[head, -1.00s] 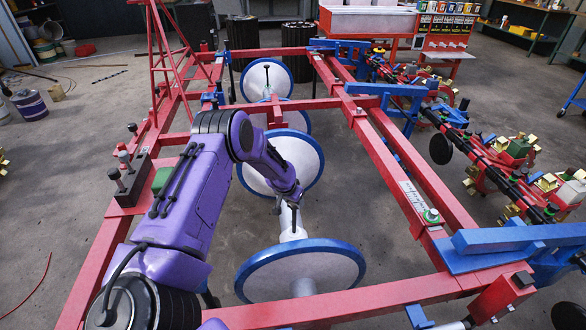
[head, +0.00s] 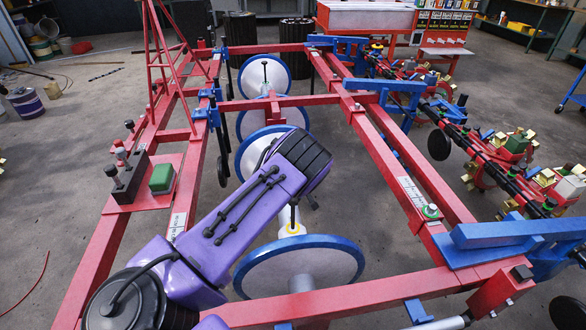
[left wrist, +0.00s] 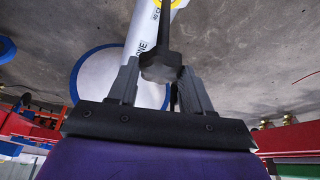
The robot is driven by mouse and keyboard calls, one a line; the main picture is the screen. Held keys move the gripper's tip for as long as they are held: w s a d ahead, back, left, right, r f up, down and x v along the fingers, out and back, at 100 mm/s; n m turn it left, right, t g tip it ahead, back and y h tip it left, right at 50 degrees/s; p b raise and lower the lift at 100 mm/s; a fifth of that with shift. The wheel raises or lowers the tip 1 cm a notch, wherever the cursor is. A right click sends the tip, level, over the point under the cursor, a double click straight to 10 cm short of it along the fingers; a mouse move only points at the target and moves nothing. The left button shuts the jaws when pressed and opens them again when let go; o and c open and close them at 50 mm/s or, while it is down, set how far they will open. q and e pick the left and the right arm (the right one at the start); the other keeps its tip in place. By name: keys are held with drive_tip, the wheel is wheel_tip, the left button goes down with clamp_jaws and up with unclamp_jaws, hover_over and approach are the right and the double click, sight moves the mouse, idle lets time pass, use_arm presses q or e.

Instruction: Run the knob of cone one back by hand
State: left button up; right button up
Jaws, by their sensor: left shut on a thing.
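Cone one's white tube (left wrist: 146,28), with "ONE" printed on it and a yellow ring at its end, shows in the left wrist view. A dark knob (left wrist: 160,66) on a dark rod lies in front of it. My left gripper (left wrist: 160,72) has its two grey fingers on either side of the knob, shut on it. In the head view the nearest blue-rimmed white cone (head: 300,268) has a white hub with a yellow ring and a dark rod above it. My right gripper is not in view.
A red frame (head: 396,205) surrounds the row of blue-rimmed cones. Blue brackets and red planter units (head: 505,165) stand on the right.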

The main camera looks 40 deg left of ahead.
use_arm(q)
drive_tip(key=n+b, duration=0.1)
drive_tip(key=n, duration=0.1)
drive_tip(key=n+g+b, duration=0.1)
drive_tip(key=n+b, duration=0.1)
drive_tip(key=shift+w+f+g, duration=0.2)
drive_tip(key=shift+g, duration=0.1)
drive_tip(key=shift+r+n+g+b, duration=0.15)
drive_tip(key=shift+n+g+b, duration=0.55)
drive_tip(key=shift+n+b, duration=0.85)
drive_tip(key=shift+n, duration=0.45)
drive_tip(key=o, duration=1)
drive_tip(key=shift+o, duration=0.2)
drive_tip(key=p+v, duration=0.1)
drive_tip(key=v, duration=0.9)
drive_tip(key=shift+r+p, duration=0.25)
drive_tip(key=shift+p, duration=0.15)
drive_tip(key=shift+w+d+r, duration=0.1)
drive_tip(key=shift+d, duration=0.05)
drive_tip(key=s+p+v, duration=0.1)
drive_tip(key=v, duration=0.9)
drive_tip(key=shift+w+d+p, duration=0.15)
drive_tip(key=shift+w+p, duration=0.2)
drive_tip(key=shift+w, duration=0.2)
